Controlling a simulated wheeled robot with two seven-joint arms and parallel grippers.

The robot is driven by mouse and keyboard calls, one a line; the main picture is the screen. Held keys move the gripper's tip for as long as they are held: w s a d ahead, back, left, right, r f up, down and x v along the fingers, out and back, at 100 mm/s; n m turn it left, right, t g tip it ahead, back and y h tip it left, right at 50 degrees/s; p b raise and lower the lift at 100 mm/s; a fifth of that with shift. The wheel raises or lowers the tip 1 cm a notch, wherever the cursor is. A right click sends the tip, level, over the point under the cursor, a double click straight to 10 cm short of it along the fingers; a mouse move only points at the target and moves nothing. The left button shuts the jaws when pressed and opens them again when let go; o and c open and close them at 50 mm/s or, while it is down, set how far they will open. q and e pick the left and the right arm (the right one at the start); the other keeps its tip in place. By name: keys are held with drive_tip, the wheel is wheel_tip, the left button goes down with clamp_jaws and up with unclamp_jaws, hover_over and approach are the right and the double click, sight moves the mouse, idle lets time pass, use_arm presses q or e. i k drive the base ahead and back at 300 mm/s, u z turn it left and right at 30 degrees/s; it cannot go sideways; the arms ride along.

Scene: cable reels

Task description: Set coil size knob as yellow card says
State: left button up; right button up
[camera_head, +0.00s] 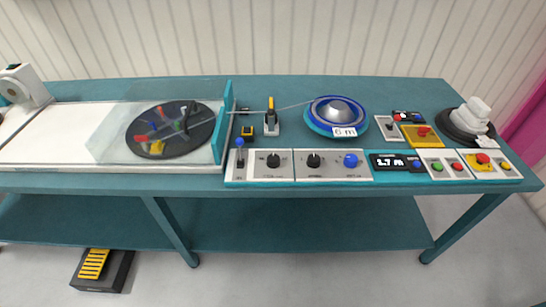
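Two black knobs sit on the light grey control panel along the table's front edge: a left one (273,160) and a right one (314,160). The print under them is too small to read, so I cannot tell which is the coil size knob. A blue knob (350,160) is to their right. A yellow plate with a red part (419,136) lies at the right, and a small yellow and black piece (247,131) lies near the lever. I cannot tell whether either is the yellow card, and I see no readable text on them. Neither gripper is in view.
A blue reel (340,112) bears a "6 m" label. A dark disc with coloured arms (172,130) sits behind a clear cover at left. Red and green buttons (447,166) are at right. A yellow pedal (93,264) is on the floor.

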sight(273, 159)
drive_tip(key=u, duration=0.4)
drive_tip(key=k, duration=0.55)
drive_tip(key=u, duration=1.6)
drive_tip(key=i, duration=1.15)
drive_tip(key=u, duration=0.7)
drive_tip(key=i, duration=1.75)
drive_tip(key=z, duration=0.65)
drive_tip(key=i, duration=0.4)
drive_tip(key=z, duration=4.05)
